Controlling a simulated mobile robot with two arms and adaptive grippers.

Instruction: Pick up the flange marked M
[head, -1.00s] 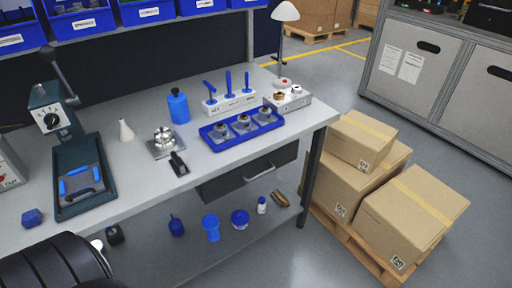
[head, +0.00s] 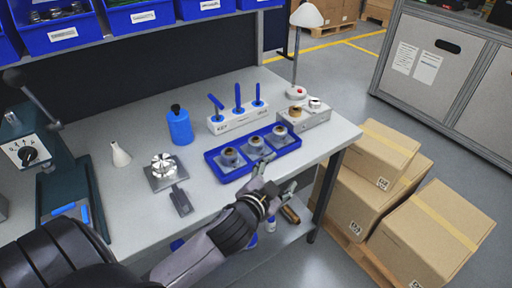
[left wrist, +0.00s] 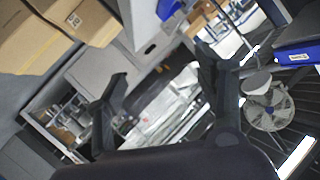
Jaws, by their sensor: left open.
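A blue tray (head: 226,179) on the workbench holds three grey housings, the left (head: 230,157), the middle (head: 256,144) and the right (head: 280,133), each with a round part on top. A silver round flanged part (head: 162,162) sits on a grey plate left of the tray. No letter M is legible on any part. My left gripper (head: 277,182) is open and empty, in front of the tray near the bench's front edge. In the left wrist view its spread fingers (left wrist: 160,62) have nothing between them. My right gripper is not in view.
A white block with blue-handled tools (head: 238,118) and a grey box with round parts (head: 303,118) stand behind the tray. A blue bottle (head: 180,127), a white flask (head: 120,154) and a lamp (head: 306,16) also stand on the bench. Cartons (head: 430,235) are stacked on the right.

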